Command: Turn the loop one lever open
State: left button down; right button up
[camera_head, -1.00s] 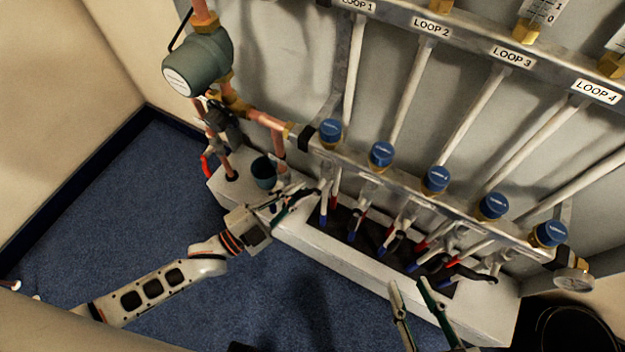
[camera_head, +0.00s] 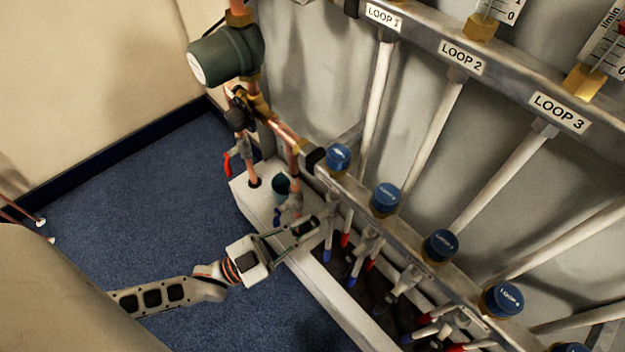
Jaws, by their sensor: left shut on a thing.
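My right gripper is not in view.
A grey-green pump (camera_head: 227,55) and copper pipe (camera_head: 283,134) stand at the left. A red handle (camera_head: 228,162) hangs below them. More valves and pipes crowd the right, above the white plinth (camera_head: 335,300). Blue carpet (camera_head: 130,210) is open at left.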

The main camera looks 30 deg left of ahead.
pick_arm(q)
jog(key=shift+s+d+f+n+t+y+b, duration=0.1)
jog(key=shift+d+n+t+y+b, duration=0.2)
jog(key=shift+n, duration=0.7)
jog(key=shift+s+d+f+n+t+y+b, duration=0.15)
jog(key=shift+d+n+t+y, duration=0.25)
jog(key=shift+n, duration=0.6)
jog(key=shift+s+d+n+t+y+b, duration=0.1)
jog(key=shift+d+n+t+y, duration=0.25)
jog(key=shift+n, duration=0.65)
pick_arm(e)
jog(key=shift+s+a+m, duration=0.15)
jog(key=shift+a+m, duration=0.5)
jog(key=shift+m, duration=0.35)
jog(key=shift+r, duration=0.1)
pick_arm(q)
jog(key=c, duration=2)
grip_release()
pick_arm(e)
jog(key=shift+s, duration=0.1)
pick_arm(q)
jog(key=shift+r, duration=0.1)
notch_tip(320, 180, up, 10)
jog(key=shift+f, duration=0.1)
